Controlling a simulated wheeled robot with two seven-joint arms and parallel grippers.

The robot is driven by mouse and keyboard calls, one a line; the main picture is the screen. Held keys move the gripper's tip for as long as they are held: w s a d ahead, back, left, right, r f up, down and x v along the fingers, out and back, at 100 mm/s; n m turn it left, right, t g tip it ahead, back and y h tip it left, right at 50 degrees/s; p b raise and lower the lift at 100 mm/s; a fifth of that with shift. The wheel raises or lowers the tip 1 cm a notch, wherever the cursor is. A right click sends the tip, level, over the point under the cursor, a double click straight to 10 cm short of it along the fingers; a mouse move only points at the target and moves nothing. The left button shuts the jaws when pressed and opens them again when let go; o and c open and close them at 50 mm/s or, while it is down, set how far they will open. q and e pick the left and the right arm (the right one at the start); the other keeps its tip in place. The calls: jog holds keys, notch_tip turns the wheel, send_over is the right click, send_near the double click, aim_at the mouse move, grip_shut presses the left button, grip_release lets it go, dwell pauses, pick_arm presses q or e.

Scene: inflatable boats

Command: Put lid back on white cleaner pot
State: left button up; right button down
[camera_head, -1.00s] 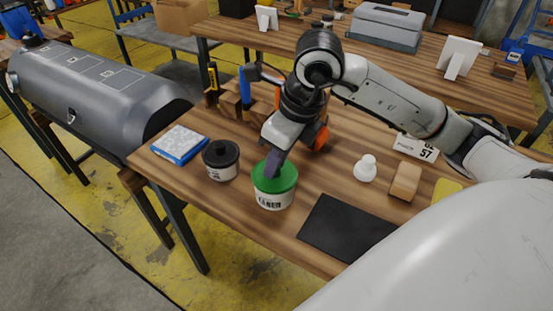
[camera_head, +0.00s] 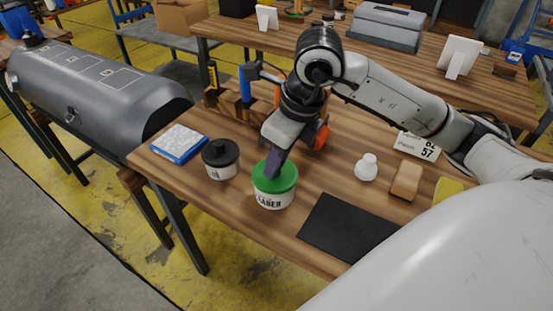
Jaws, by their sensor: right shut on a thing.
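The white cleaner pot (camera_head: 274,201) stands upright near the front edge of the wooden table, with dark lettering on its side. The green lid (camera_head: 287,182) lies level on top of the pot, over its mouth. Whether it is fully seated, I cannot tell. My right gripper (camera_head: 273,169) reaches down from above and is shut on the green lid; its fingers hide part of the lid's top. My left gripper is not in view.
A black-lidded pot (camera_head: 220,159) stands close left of the cleaner pot, and a blue-and-white box (camera_head: 179,144) lies beyond it. A black mat (camera_head: 346,229) lies to the right. A white bottle (camera_head: 366,168) and a tan block (camera_head: 406,180) stand farther right.

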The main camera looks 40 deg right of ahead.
dwell(0.4)
jog(key=c, duration=1)
grip_release()
jog(key=shift+c, duration=0.2)
jog(key=shift+r, duration=0.1)
jog(key=shift+r+p, duration=2.45)
jog(key=shift+r, duration=0.95)
grip_shut()
